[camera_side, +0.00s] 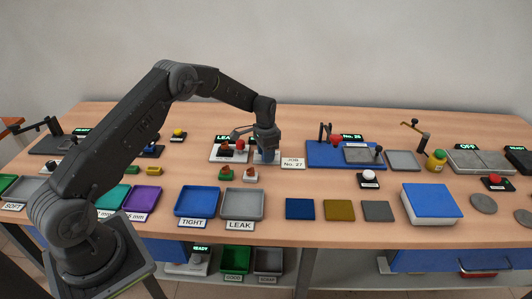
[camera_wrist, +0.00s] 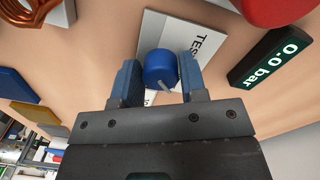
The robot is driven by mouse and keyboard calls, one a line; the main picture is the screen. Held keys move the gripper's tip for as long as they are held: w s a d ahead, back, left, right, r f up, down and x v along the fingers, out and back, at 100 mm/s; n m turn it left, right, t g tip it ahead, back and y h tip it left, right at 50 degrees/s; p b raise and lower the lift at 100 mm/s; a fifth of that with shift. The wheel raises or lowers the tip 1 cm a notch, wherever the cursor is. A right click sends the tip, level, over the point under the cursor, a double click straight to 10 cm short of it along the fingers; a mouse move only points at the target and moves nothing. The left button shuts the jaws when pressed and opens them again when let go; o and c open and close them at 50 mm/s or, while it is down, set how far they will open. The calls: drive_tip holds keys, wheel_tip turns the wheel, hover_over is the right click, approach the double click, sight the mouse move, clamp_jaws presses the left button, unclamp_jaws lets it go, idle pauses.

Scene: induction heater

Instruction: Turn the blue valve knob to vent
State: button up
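The blue valve knob (camera_wrist: 160,68) sits on a white panel (camera_wrist: 152,30) in the wrist view, with a short white pointer line slanting toward the lower right. My gripper (camera_wrist: 160,72) has its two blue fingers on either side of the knob. The knob fills nearly the whole gap, and I cannot tell whether the fingers press on it. A dark display (camera_wrist: 272,58) in the wrist view reads 0.0 bar.
A red part (camera_wrist: 278,8) lies close by at the top of the wrist view. In the side view, a job card (camera_side: 293,163) reads No. 27. A blue tray (camera_side: 198,202) marked TIGHT and a grey tray (camera_side: 243,204) marked LEAK stand in front.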

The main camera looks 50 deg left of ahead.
drive_tip(key=o, duration=0.4)
drive_tip(key=shift+c, duration=0.2)
wheel_tip(320, 180, up, 14)
drive_tip(key=shift+a, duration=0.15)
drive_tip(key=shift+w+f, duration=0.1)
